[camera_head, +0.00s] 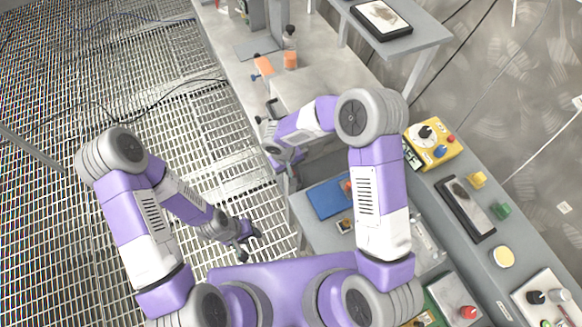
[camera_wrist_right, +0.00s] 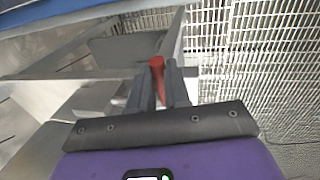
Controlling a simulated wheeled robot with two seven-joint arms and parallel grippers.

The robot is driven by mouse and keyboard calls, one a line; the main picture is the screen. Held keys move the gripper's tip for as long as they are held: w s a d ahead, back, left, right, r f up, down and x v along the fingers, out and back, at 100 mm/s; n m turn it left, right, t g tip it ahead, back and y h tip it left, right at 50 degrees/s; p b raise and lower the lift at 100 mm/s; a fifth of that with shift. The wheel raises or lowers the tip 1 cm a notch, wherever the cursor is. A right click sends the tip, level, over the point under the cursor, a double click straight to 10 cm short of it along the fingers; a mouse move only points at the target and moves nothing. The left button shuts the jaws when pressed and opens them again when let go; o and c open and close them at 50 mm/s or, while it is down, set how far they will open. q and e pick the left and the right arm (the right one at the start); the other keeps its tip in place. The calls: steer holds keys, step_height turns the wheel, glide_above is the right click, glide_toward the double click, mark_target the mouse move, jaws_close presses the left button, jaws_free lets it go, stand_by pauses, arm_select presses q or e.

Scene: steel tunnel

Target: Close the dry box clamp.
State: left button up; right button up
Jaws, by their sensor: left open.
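In the right wrist view a red handle (camera_wrist_right: 157,76), which looks like the clamp's lever, sits between the fingers of my right gripper (camera_wrist_right: 160,88). The fingers are close on both sides of it; I cannot tell whether they press on it. Grey metal plates (camera_wrist_right: 125,52) stand behind the handle. In the head view my right gripper (camera_head: 285,163) is low beside the workbench edge, and the handle cannot be made out there. My left gripper (camera_head: 241,243) is open and empty over the grating, apart from the bench.
A workbench (camera_head: 310,88) runs ahead with an orange bottle (camera_head: 290,52) and an orange-handled tool (camera_head: 263,66) at its left edge. A blue tray (camera_head: 328,198) lies close by. A yellow control box (camera_head: 432,143) stands right. Open grating (camera_head: 170,110) lies left.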

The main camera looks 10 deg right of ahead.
jaws_close()
steer(key=shift+r, duration=0.1)
